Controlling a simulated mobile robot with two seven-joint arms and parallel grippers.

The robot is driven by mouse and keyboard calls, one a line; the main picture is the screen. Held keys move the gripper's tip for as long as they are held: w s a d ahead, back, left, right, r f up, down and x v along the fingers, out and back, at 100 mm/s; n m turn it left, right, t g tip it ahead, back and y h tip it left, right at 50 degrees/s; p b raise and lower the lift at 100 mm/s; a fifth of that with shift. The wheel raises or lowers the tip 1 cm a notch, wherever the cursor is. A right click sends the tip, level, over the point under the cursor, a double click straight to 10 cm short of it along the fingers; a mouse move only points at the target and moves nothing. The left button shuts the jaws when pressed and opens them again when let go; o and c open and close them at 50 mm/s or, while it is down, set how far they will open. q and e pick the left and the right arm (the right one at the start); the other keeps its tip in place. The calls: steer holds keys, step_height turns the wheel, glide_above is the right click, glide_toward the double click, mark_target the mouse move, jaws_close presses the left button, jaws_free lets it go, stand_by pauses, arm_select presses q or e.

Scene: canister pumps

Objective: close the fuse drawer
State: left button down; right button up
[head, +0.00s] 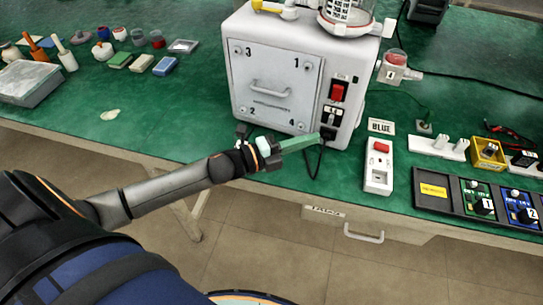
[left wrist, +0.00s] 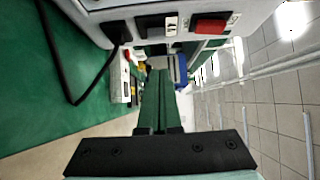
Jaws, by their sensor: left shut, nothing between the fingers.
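A white pump housing (head: 285,65) stands on the green bench, with a red switch (head: 337,92), a small labelled black part (head: 333,112) and a black socket with a cord (head: 328,132) on its right-hand face. The fuse drawer seems to belong to this group, but how far it stands out is too small to tell. My left gripper (head: 318,136) has its green fingers together and empty, tips close to the socket; contact cannot be told. In the left wrist view, the fingers (left wrist: 158,75) point along the housing, below the labelled part (left wrist: 171,26) and red switch (left wrist: 208,25). My right gripper is out of view.
A black cord (head: 319,165) hangs below the socket. Black trays (head: 455,203) lie further right. A bench drawer handle (head: 364,236) sits under the front edge.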

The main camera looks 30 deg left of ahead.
arm_select(q)
steer(key=v, duration=0.8)
steer(key=shift+a+f+b, duration=0.15)
steer(key=shift+a+b, duration=0.1)
steer(key=shift+b, duration=0.05)
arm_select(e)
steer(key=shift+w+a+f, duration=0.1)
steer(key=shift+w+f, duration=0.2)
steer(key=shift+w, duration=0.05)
arm_select(q)
steer(key=s+d+f+n+g+y+p, duration=0.2)
steer(key=s+d+f+n+y, duration=0.1)
steer(key=s+f+n, duration=0.4)
steer(key=s+d+f+n+g+y+p, duration=0.2)
steer(key=s+f+n+y, duration=0.3)
steer(key=f+n, duration=0.5)
steer(key=s+d+n+g, duration=0.1)
steer(key=n, duration=0.5)
steer(key=shift+s+f, duration=0.35)
steer(key=shift+f, duration=0.05)
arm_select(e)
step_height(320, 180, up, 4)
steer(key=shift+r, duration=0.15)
